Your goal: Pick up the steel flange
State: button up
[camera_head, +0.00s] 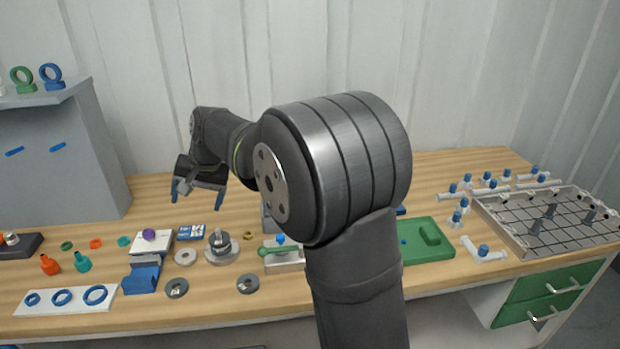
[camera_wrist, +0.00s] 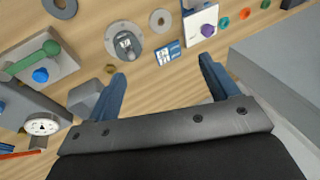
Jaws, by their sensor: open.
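Several round grey metal pieces lie on the wooden bench, and I cannot tell for sure which is the steel flange. One is a wide steel disc (camera_head: 209,256) with a knobbed metal fitting on top; it also shows in the wrist view (camera_wrist: 113,30). A pale ring (camera_head: 185,257) lies to its left, also in the wrist view (camera_wrist: 160,21). Two darker rings lie nearer the front, one at left (camera_head: 177,288) and one at right (camera_head: 248,284). My gripper (camera_head: 198,196) is open and empty above the bench, behind these pieces; its blue fingers show in the wrist view (camera_wrist: 163,70).
A grey shelf unit (camera_head: 60,150) stands at the left. A blue block (camera_head: 142,279) and a white board with blue rings (camera_head: 75,300) are near the front. Bare wood lies below my gripper.

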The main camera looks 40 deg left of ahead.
jog(key=shift+f, duration=0.1)
jog(key=n+t, duration=0.1)
jog(key=n, duration=0.8)
send_near(186, 252)
notch_tip(186, 252, down, 2)
jog(key=shift+s+f, duration=0.2)
jog(key=shift+s+x, duration=0.15)
jog(key=shift+x, duration=1.15)
jog(key=shift+s+x, duration=0.15)
jog(key=shift+x, duration=1.15)
jog(key=shift+c, duration=0.4)
jog(key=c, duration=1.2)
jog(key=shift+o, duration=0.2)
jog(key=shift+r, duration=0.1)
